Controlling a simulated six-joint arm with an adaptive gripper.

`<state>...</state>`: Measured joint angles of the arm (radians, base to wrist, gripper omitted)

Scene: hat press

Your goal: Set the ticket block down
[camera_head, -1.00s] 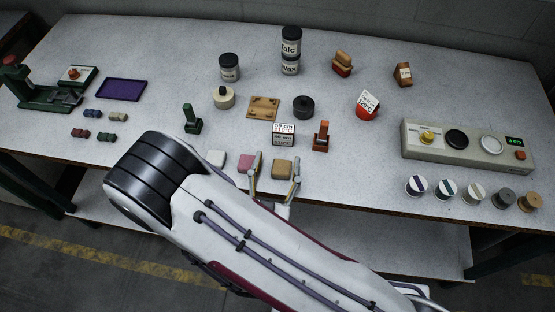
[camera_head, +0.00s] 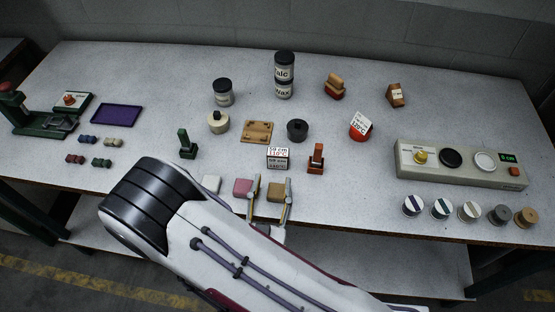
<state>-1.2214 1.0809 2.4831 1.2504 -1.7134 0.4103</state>
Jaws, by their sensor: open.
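A small ticket block (camera_head: 278,158) with a white printed top and a dark-edged front label stands upright on the table, near the middle. My gripper (camera_head: 269,197) is open and empty at the front of the table, nearer the camera than the block and apart from it.
A pink pad (camera_head: 243,187) lies beside the left finger. A green stamp-like piece (camera_head: 187,146) and an orange-brown one (camera_head: 316,160) flank the block. A control panel (camera_head: 460,166) stands at right, a purple tray (camera_head: 117,115) at left.

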